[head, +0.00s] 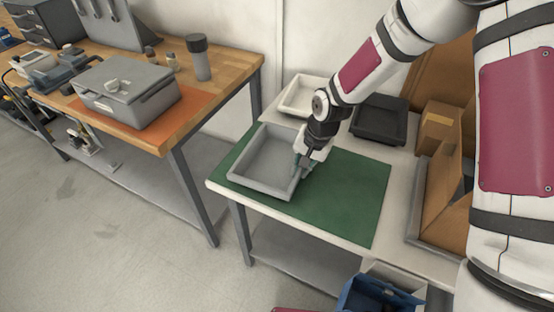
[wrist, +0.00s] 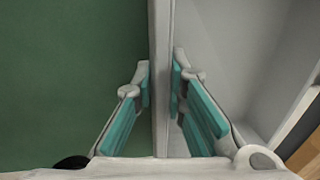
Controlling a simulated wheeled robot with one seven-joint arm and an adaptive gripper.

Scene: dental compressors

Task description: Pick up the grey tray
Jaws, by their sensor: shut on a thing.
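The grey tray (head: 262,161) is a shallow, empty rectangular box at the left part of the green mat (head: 350,195) on the white table. My gripper (head: 303,160) is at the tray's right wall. In the wrist view, my gripper (wrist: 160,90) has one teal-padded finger on each side of the tray wall (wrist: 161,60), shut on it. The tray's inside (wrist: 225,60) shows to the right there and the green mat (wrist: 60,80) to the left. The tray looks level; I cannot tell whether it touches the mat.
Behind are a white tray (head: 300,97) and a black tray (head: 379,120). Cardboard boxes (head: 440,130) stand at the right. A wooden bench (head: 225,75) with a grey case (head: 125,92) is at the left, across a gap. The mat's right part is clear.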

